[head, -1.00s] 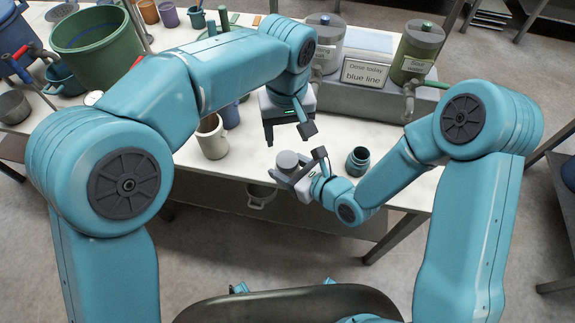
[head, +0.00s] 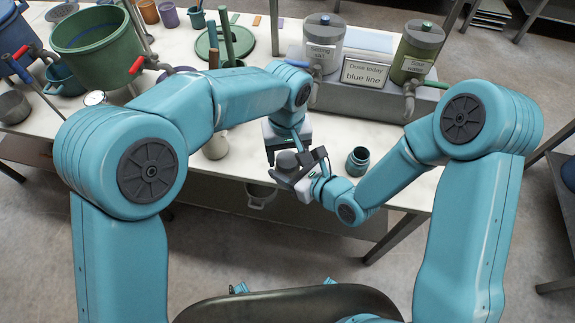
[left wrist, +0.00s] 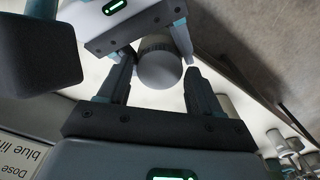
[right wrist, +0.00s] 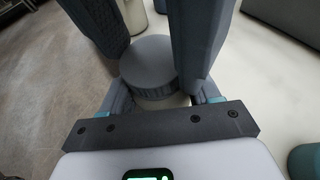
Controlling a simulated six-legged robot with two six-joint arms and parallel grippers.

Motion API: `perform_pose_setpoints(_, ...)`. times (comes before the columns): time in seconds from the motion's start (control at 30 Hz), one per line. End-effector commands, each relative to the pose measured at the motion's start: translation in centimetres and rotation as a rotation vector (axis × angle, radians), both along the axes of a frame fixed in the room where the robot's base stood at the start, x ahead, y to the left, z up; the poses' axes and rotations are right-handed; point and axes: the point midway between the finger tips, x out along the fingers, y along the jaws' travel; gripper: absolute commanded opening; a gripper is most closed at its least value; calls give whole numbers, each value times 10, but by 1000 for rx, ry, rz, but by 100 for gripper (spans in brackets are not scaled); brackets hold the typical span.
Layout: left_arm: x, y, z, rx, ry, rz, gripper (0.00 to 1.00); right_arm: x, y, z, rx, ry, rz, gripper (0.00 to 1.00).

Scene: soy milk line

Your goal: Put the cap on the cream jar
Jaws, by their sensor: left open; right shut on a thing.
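My left gripper (head: 287,150) is open just above the cap. In the left wrist view its fingers (left wrist: 160,88) stand on either side of the cap, with no clear contact.
A dark teal jar (head: 357,160) stands open on the table, right of the grippers. Behind are two dispensers (head: 324,45) (head: 417,50) on a grey stand and a sign (head: 364,74). Green and blue tubs crowd the table's left. The front edge lies under my grippers.

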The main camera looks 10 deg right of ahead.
Motion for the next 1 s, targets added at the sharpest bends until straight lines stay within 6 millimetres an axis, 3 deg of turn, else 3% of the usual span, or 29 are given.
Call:
perform_pose_setpoints(0.03,0,0,0,0,0,0,55,0,0,0,1,-1,0,0)
perform_pose_setpoints(0.13,0,0,0,0,0,0,22,0,0,0,1,-1,0,0)
perform_pose_setpoints(0.17,0,0,0,0,0,0,17,0,0,0,1,-1,0,0)
perform_pose_setpoints(0.37,0,0,0,0,0,-16,17,0,0,0,0,-1,-1,0)
perform_pose_setpoints(0.47,0,0,0,0,0,-128,17,0,0,0,0,-1,-1,0)
perform_pose_setpoints(1.0,1,1,0,-1,-3,-1554,17,0,0,0,0,0,-1,0)
